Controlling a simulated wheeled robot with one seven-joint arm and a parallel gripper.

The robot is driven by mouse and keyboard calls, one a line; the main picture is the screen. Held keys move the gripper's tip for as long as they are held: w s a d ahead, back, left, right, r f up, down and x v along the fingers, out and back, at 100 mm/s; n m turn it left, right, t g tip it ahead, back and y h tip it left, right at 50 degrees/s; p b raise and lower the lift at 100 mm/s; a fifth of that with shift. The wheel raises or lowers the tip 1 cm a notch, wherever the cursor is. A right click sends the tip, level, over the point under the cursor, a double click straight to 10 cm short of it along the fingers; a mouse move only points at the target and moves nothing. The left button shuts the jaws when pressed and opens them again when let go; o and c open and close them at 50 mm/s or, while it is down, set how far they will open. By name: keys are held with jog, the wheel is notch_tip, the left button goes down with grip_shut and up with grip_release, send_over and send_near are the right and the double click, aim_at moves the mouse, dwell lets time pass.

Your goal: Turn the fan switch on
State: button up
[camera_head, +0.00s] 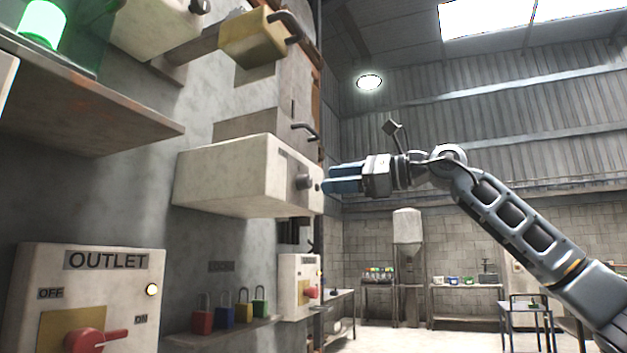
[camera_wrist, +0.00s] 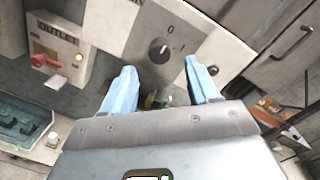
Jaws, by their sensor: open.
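A pale box (camera_head: 228,180) sticks out from the wall in the middle of the head view. A dark round knob (camera_head: 303,182) is on its front face. In the wrist view the knob (camera_wrist: 159,51) has a light pointer line and a "0" mark near it on the box face (camera_wrist: 110,25). No fan label is readable on it. My gripper (camera_head: 326,186) is close in front of the knob. In the wrist view its blue fingers (camera_wrist: 160,68) are spread and empty, with the knob just beyond the gap between their tips. I cannot tell whether they touch the face.
An outlet box (camera_head: 110,290) with a red lever (camera_head: 98,338) is at lower left. Several coloured padlocks (camera_head: 225,315) stand on a ledge below. A handled yellowish box (camera_head: 252,38) is above. Open room lies right.

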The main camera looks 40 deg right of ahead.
aim_at(310, 182)
jog(key=shift+p+x, duration=0.45)
jog(key=shift+x, duration=2.1)
jog(key=shift+c, duration=0.4)
jog(key=c, duration=1)
jog(key=shift+o, duration=0.2)
jog(key=shift+f+m+b, duration=0.1)
jog(key=shift+m+b, duration=0.2)
jog(key=shift+m, duration=0.1)
jog(key=m+b, duration=0.2)
jog(key=m, duration=0.2)
jog(key=shift+f+m+t, duration=0.1)
jog(key=shift+m+t, duration=0.2)
jog(key=shift+m, duration=0.1)
jog(key=m+b, duration=0.2)
jog(key=m, duration=0.2)
jog(key=shift+m+b, duration=0.8)
jog(key=shift+m, duration=0.5)
